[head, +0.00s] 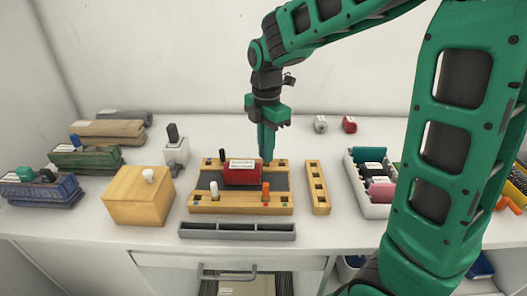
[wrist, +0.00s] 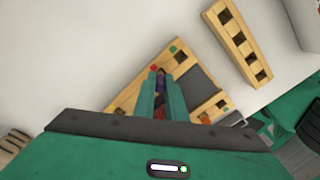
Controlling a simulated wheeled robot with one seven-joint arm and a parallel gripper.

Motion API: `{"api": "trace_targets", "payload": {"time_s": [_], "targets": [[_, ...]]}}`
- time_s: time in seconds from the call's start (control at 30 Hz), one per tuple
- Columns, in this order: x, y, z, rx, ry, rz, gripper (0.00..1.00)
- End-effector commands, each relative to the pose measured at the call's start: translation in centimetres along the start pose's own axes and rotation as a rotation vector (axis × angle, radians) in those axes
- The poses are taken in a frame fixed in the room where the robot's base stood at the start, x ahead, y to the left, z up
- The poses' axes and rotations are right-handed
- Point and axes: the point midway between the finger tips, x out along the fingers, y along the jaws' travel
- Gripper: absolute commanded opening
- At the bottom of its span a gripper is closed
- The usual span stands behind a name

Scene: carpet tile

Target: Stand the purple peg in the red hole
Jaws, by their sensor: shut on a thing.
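My gripper (head: 267,158) points down over the back right end of the wooden board (head: 240,208). It is shut on the purple peg (wrist: 161,80), which shows between the fingers in the wrist view. The fingers hide the peg in the head view. The peg's lower end is by the board's rail, near a red mark (wrist: 153,68) and a green mark (wrist: 172,49). The fingers and peg cover the spot beside the red mark, so I cannot tell whether the peg's end is in a hole.
A red block (head: 242,173) lies mid-board. Black (head: 222,156), white (head: 214,190) and orange (head: 266,190) pegs stand on the board. A holed strip (head: 317,188) lies to the right, a grey tray (head: 237,230) in front, a wooden box (head: 138,200) to the left.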

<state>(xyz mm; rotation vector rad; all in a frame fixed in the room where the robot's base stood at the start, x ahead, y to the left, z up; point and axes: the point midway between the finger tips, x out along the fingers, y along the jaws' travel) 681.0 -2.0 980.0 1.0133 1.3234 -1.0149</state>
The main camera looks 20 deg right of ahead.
Motion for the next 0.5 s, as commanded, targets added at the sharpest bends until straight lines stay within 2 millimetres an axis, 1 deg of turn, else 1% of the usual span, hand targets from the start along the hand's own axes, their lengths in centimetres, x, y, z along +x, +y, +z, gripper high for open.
{"api": "trace_targets", "payload": {"time_s": [0.07,0.37,0.4,0.47,0.5], "targets": [[0.53,-0.01,0.01,0.0,0.0,0.0,0.0],[0.68,-0.01,0.07,0.001,0.0,0.001,0.0],[0.7,0.0,0.07,0.001,0.0,0.002,0.16],[0.69,0.0,0.07,0.001,0.0,0.002,0.3],[0.69,-0.01,0.07,0.001,0.0,0.001,0.3]]}}
